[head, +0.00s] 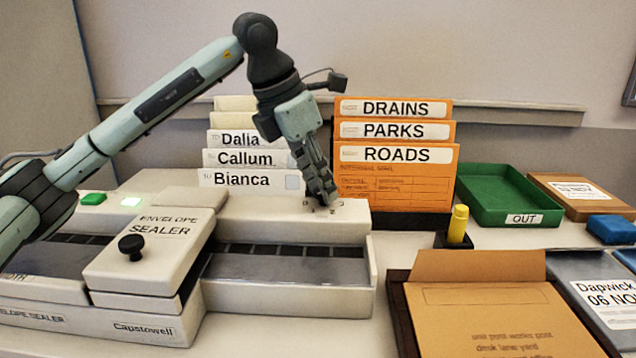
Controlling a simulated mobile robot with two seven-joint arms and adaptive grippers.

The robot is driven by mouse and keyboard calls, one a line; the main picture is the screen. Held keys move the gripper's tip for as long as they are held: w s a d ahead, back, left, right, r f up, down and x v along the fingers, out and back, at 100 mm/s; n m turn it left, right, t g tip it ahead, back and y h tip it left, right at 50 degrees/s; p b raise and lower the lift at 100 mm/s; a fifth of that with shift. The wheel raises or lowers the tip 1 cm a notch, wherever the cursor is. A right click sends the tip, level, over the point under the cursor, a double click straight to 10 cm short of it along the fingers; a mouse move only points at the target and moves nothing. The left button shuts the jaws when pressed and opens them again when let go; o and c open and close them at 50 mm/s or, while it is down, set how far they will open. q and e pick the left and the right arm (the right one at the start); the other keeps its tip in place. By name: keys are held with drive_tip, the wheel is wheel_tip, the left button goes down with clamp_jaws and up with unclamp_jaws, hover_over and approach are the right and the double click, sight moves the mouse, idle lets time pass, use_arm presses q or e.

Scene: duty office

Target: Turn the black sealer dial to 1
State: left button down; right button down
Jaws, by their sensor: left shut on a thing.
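The envelope sealer (283,297) is a cream machine on the left of the desk, with a raised lid block (150,250) lettered "ENVELOPE SEALER". A round black knob (131,246) stands on that block. My left gripper (323,198) reaches down from above to the right end of the sealer's rear ledge (265,215), where small dark marks show. It is shut on the black dial there. The fingers hide nearly all of the dial, so its pointer and setting cannot be read. My right gripper is out of view.
Orange folders (395,175) and pale name folders (245,178) stand behind the sealer, close to my left wrist. A yellow marker (457,224) stands right of it. A green OUT tray (508,196), brown envelopes (495,315) and a grey packet (600,300) fill the right side.

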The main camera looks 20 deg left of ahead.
use_arm(q)
drive_tip(key=shift+n, duration=0.3)
drive_tip(key=c, duration=1.2)
unclamp_jaws()
drive_tip(key=v, duration=1.2)
drive_tip(key=shift+d, duration=0.15)
